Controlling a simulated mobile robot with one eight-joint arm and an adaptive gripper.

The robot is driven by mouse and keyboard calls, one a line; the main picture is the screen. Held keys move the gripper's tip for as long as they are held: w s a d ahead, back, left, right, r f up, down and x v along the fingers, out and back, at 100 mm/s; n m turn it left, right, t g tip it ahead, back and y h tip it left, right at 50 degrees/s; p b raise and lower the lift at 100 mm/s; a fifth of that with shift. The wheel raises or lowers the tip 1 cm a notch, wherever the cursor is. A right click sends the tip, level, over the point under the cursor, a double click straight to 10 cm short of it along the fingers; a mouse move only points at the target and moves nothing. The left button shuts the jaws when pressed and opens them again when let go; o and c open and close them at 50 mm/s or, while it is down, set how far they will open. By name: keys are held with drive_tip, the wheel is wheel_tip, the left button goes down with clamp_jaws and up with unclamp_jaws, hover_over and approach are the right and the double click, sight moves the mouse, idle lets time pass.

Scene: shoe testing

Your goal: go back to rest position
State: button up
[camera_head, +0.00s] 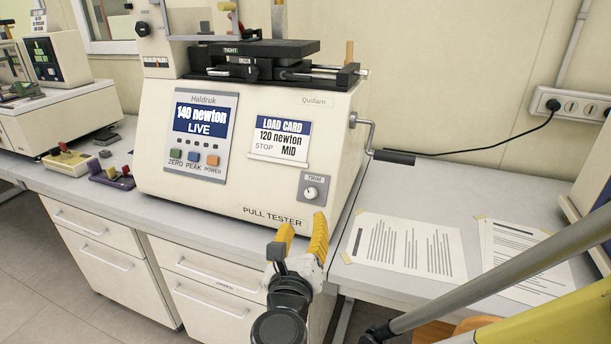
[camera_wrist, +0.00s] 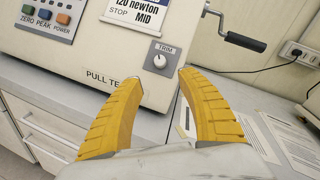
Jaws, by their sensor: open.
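My gripper (camera_head: 303,228) is open and empty, with its yellow fingers spread in front of the pull tester's lower right front. In the wrist view, both fingers (camera_wrist: 160,78) show apart with nothing between them, below the trim knob (camera_wrist: 160,60). The pull tester (camera_head: 222,125) is a large cream machine on the bench. Its display (camera_head: 200,118) reads 140 newton LIVE. A load card (camera_head: 280,138) beside it reads 120 newton, STOP MID. The trim knob also shows in the head view (camera_head: 311,192). The fingers appear apart from the knob.
A crank handle (camera_head: 392,157) juts out from the tester's right side. Taped paper sheets (camera_head: 405,246) lie on the bench to the right. Small coloured devices (camera_head: 68,161) sit at the left. A wall socket (camera_head: 570,104) with a black cable is at the right.

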wheel_tip(320, 180, up, 11)
drive_tip(key=w+n+t+y, duration=0.1)
drive_tip(key=n+y, duration=0.6)
drive_tip(key=n, duration=0.8)
drive_tip(key=s+d+f+n+g+h, duration=0.4)
drive_tip(key=s+d+f+n+g, duration=0.7)
drive_tip(key=s+d+f+n, duration=0.5)
drive_tip(key=d+n, duration=0.1)
drive_tip(key=d, duration=0.2)
drive_tip(key=shift+d+f+h, duration=0.3)
drive_tip(key=shift+f+h, duration=0.1)
drive_tip(key=shift+c, duration=0.2)
